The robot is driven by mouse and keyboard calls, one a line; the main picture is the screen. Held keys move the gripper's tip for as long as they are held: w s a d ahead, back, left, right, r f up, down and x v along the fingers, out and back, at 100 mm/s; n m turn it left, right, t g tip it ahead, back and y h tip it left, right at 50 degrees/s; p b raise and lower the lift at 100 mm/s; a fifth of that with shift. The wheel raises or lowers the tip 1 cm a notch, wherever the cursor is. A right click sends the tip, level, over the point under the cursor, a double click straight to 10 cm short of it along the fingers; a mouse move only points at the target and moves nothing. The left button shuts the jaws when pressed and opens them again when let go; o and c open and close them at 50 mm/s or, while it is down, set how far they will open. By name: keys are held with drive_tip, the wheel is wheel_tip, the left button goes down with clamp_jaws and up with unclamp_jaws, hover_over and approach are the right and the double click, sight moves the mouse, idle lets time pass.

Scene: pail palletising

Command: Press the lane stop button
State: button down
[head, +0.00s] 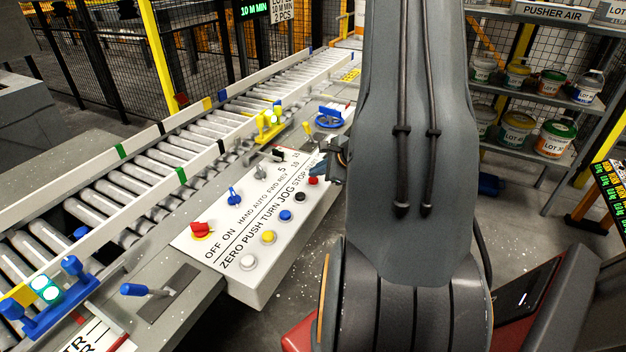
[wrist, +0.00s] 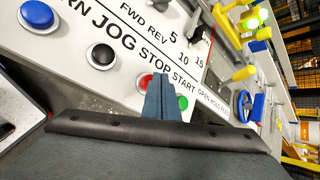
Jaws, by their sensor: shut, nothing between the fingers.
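The white control panel (head: 240,245) carries a row of round push buttons under printed words. The red button (head: 313,180) sits by the word STOP near the panel's far right end. It also shows in the wrist view (wrist: 144,82), just left of my fingers and partly hidden by them. My gripper (wrist: 161,78) is shut and empty, its blue-grey fingertips over the panel between the red button and the green START button (wrist: 182,102). In the head view, my gripper (head: 335,163) is close to the red button, largely hidden by my arm. I cannot tell whether it touches the button.
The black JOG button (head: 300,197), blue button (head: 285,215), yellow button (head: 268,237) and white button (head: 249,262) are in the same row. A red rotary switch (head: 201,230) and other knobs stand behind. The roller conveyor (head: 150,175) runs along the left. Shelves (head: 545,100) hold pails at right.

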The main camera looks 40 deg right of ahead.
sight(316, 181)
drive_tip(key=shift+f+b, duration=0.45)
drive_tip(key=shift+b, duration=0.15)
idle(0.6)
drive_tip(key=shift+r, duration=0.1)
drive_tip(key=shift+r+p, duration=0.35)
drive_tip(key=shift+r, duration=0.5)
drive_tip(key=shift+r, duration=0.1)
drive_tip(key=shift+r+p, duration=1.25)
drive_tip(key=shift+r, duration=1.2)
